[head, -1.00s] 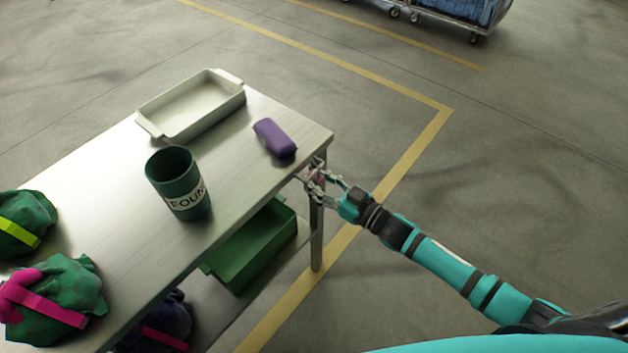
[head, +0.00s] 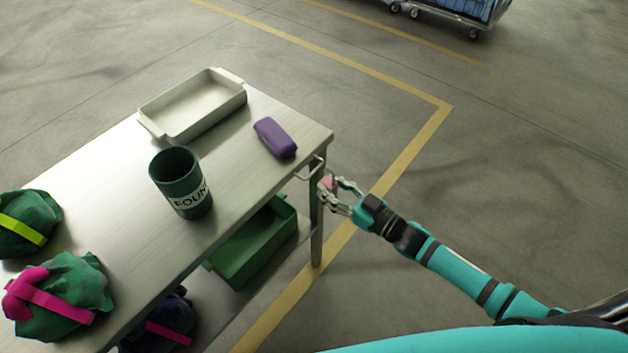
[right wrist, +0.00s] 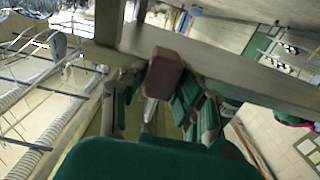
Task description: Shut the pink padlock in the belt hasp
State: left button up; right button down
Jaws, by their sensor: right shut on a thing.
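My right gripper (head: 334,190) is shut on the pink padlock (head: 327,183), just off the table's right end. In the right wrist view the padlock (right wrist: 164,74) is a dull pink block between the fingers; its shackle is not clear. A green bag (head: 62,298) with a pink belt (head: 52,308) lies at the table's near left. Another green bag (head: 28,222) has a yellow-green belt (head: 22,230). A dark blue bag (head: 170,318) with a pink band is on the lower level. I cannot make out a belt hasp. My left gripper is not in view.
On the table (head: 120,205) stand a green cup (head: 180,180) marked "FOUN", a pale tray (head: 150,122) and a purple case (head: 275,138). A metal rail (head: 312,170) juts from the table's right end. A green bin (head: 245,250) sits below. Floor to the right is clear.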

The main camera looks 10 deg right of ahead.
aim_at(335, 191)
jog(key=shift+p+v, duration=0.6)
jog(key=shift+v, duration=1.4)
